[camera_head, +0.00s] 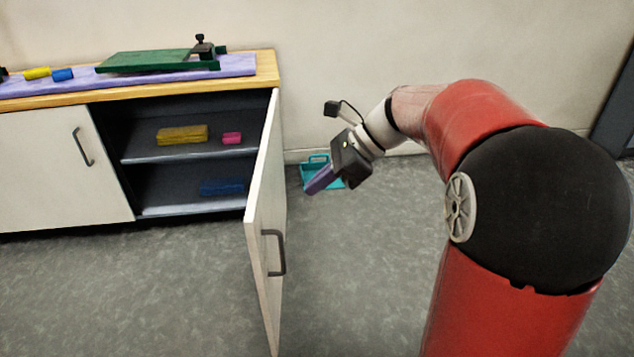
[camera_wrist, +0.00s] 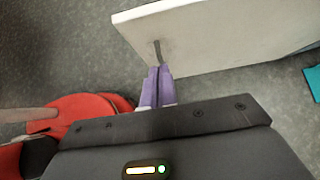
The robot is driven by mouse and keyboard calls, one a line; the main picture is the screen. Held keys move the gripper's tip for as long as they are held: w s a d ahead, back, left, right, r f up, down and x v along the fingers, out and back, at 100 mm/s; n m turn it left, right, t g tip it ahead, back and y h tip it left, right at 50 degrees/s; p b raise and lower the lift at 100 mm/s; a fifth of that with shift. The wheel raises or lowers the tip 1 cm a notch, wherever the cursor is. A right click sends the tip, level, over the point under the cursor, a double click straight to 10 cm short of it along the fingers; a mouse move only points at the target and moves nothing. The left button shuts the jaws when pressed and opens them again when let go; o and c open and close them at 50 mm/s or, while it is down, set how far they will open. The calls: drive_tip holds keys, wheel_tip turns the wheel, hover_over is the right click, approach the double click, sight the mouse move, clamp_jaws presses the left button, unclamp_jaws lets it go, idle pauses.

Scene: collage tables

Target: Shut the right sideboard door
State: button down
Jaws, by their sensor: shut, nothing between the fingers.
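The right sideboard door (camera_head: 265,220) stands wide open, swung out from the right end of the sideboard (camera_head: 120,100). Its dark bar handle (camera_head: 275,252) is on the face turned toward the right. My gripper (camera_head: 310,190), with purple fingers, is shut and empty in the air to the right of the door. In the wrist view the closed fingertips (camera_wrist: 158,68) overlap the lower edge of the pale door (camera_wrist: 220,35), just below its handle (camera_wrist: 157,50). I cannot tell whether they touch it.
The left door (camera_head: 50,165) is closed. Inside are a yellow block (camera_head: 182,135), a pink block (camera_head: 232,138) and a blue block (camera_head: 222,187). A teal tray (camera_head: 318,165) lies on the floor by the wall. The floor in front of the open compartment is clear.

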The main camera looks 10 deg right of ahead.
drive_tip(key=x, duration=0.3)
drive_tip(key=a+r+b+x, duration=0.1)
drive_tip(key=x, duration=0.5)
drive_tip(key=shift+a+r+b, duration=0.25)
drive_tip(key=shift+b, duration=0.1)
drive_tip(key=shift+w+a, duration=0.15)
drive_tip(key=shift+a, duration=0.35)
drive_tip(key=shift+a+r, duration=0.1)
